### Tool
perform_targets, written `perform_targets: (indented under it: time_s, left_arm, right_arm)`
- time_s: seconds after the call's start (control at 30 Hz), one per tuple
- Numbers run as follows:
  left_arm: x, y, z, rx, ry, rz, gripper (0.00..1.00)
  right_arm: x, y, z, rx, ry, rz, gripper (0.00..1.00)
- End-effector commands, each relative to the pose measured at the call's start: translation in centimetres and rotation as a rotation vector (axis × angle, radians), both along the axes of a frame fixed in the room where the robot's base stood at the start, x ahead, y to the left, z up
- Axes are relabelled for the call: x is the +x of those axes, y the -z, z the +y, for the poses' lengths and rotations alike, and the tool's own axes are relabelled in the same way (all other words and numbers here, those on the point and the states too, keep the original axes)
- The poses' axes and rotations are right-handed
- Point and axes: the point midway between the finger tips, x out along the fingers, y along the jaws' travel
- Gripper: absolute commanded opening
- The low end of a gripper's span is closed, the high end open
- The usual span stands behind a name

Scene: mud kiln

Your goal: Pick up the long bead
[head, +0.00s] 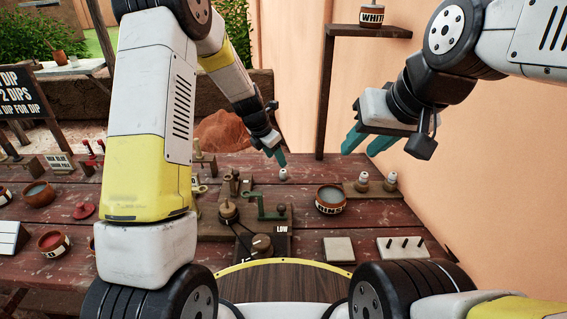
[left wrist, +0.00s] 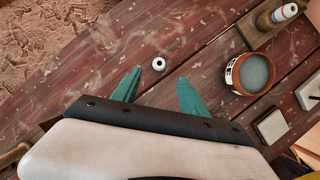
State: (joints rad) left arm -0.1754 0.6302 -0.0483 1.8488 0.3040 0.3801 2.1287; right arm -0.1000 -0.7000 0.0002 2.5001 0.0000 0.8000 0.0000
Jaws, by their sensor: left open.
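A small whitish bead (head: 283,174) with a dark hole on top stands on the dark red plank table, seemingly the long bead. In the left wrist view the bead (left wrist: 159,64) lies just beyond and between the fingertips, untouched. My left gripper (head: 275,156) is open and empty, its teal fingers pointing down above the bead; they also show in the left wrist view (left wrist: 160,76). Two more whitish beads, one (head: 363,178) and another (head: 390,179), stand on a wooden block at the right. My right gripper (head: 367,147) is open and empty, high above that side.
A labelled glaze bowl (head: 331,199) stands right of the bead. A green-handled device (head: 267,208) stands nearer me. A pale tile (head: 339,249) and a pegged board (head: 408,246) lie at front right. A wall and shelf post (head: 327,95) bound the right.

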Motion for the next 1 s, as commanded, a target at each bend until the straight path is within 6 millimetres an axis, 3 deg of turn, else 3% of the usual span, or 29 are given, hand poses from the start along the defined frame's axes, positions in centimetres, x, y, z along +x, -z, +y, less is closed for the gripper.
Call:
perform_targets:
  time_s: [0.17,0.63,0.97,1.0]
  left_arm:
    - [0.7,2.4,-0.6,-0.019,-0.073,0.032,0.52]
    - [2.4,8.0,-2.2,-0.019,-0.072,0.032,0.52]
    - [2.7,8.9,-2.5,-0.019,-0.072,0.030,0.52]
    - [2.7,8.9,-2.5,-0.019,-0.072,0.030,0.48]
  right_arm:
    - [0.0,0.0,0.0,0.000,0.000,0.000,0.36]
    - [0.0,0.0,0.0,0.000,0.000,0.000,0.36]
    - [0.0,0.0,0.0,0.000,0.000,0.000,0.36]
    - [0.0,0.0,0.0,0.000,0.000,0.000,0.36]
